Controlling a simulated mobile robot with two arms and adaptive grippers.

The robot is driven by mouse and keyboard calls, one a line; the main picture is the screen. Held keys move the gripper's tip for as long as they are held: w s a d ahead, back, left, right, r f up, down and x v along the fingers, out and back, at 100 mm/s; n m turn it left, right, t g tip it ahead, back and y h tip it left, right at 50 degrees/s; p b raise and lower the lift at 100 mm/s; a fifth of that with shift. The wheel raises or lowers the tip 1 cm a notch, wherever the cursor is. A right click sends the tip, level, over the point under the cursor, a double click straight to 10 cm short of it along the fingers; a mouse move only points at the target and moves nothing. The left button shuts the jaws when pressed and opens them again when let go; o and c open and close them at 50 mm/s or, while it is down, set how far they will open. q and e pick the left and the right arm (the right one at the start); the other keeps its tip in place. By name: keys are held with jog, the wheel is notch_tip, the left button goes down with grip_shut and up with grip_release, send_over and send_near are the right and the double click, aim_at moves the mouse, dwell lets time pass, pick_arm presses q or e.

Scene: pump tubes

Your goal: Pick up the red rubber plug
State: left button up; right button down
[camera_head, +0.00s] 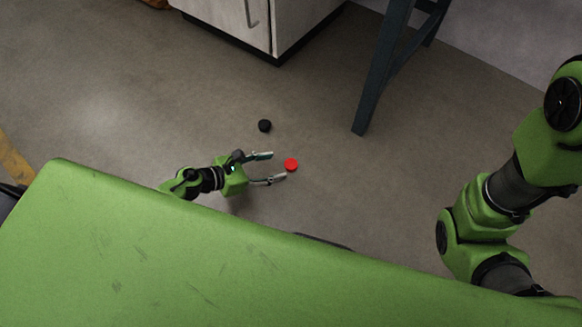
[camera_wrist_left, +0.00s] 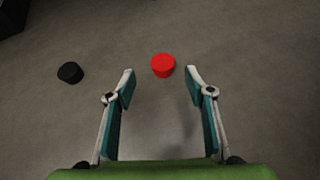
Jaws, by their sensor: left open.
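The red rubber plug (camera_head: 291,164) lies on the floor in the head view, just beyond the fingertips of my left gripper (camera_head: 270,168). In the left wrist view the red plug (camera_wrist_left: 163,65) appears ahead, between the lines of the two fingers and slightly past their tips. My left gripper (camera_wrist_left: 160,82) is open and empty, low over the floor. I cannot tell its exact height. The plug does not appear touched by either finger. My right gripper is not in view.
A black plug (camera_head: 265,126) lies on the floor nearby; it also shows left of the fingers in the left wrist view (camera_wrist_left: 70,72). A white cabinet (camera_head: 235,22) stands at the back, and a dark blue table leg (camera_head: 379,80) at right. Floor around the red plug is clear.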

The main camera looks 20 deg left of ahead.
aim_at(290, 164)
pick_arm(q)
jog(key=shift+w+d+f, duration=0.3)
jog(key=shift+w+d, duration=0.05)
jog(key=shift+d, duration=0.05)
jog(key=b+x, duration=0.3)
jog(key=x, duration=0.1)
jog(key=shift+d+f, duration=0.2)
jog(key=shift+f, duration=0.05)
jog(key=shift+w+d, duration=0.15)
jog(key=shift+w, duration=0.05)
jog(key=c, duration=1.1)
